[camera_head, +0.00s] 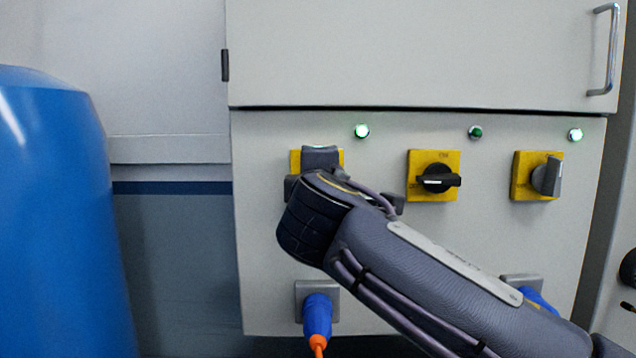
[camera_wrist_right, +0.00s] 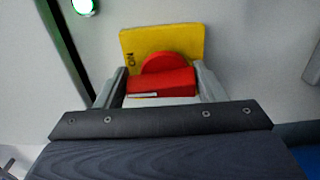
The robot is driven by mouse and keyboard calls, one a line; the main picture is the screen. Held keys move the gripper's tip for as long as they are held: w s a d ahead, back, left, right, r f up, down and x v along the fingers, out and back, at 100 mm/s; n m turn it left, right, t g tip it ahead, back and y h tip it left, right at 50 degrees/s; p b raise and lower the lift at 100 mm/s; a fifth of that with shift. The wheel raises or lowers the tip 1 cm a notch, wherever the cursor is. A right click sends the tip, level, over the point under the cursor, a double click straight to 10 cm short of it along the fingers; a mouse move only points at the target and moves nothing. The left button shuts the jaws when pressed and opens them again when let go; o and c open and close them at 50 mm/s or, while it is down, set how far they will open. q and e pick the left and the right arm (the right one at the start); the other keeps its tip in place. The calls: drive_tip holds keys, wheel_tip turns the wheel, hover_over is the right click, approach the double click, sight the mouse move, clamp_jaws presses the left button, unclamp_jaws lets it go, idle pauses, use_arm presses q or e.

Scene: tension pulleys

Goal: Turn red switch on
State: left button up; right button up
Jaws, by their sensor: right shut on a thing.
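The red switch (camera_wrist_right: 165,78) shows in the right wrist view on a yellow plate (camera_wrist_right: 190,42) with "ON" printed at its left edge. The handle's white mark lies toward the "ON" side. My right gripper (camera_wrist_right: 161,88) is shut on the red handle, one finger at each end. In the head view my right arm comes from the lower right and hides the red switch; only the top of its yellow plate (camera_head: 296,160) shows. The lamp (camera_head: 361,131) above this switch is lit bright green. My left gripper is not in view.
A middle black switch (camera_head: 437,180) has its handle sideways under a dim lamp (camera_head: 475,132). A right switch (camera_head: 547,175) stands upright under a lit lamp (camera_head: 575,135). A blue plug (camera_head: 317,315) sits below. A large blue cylinder (camera_head: 50,220) stands at left.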

idle(0.4)
drive_tip(key=o, duration=1)
drive_tip(key=s+b, duration=0.1)
drive_tip(key=s, duration=0.6)
drive_tip(key=shift+s, duration=0.4)
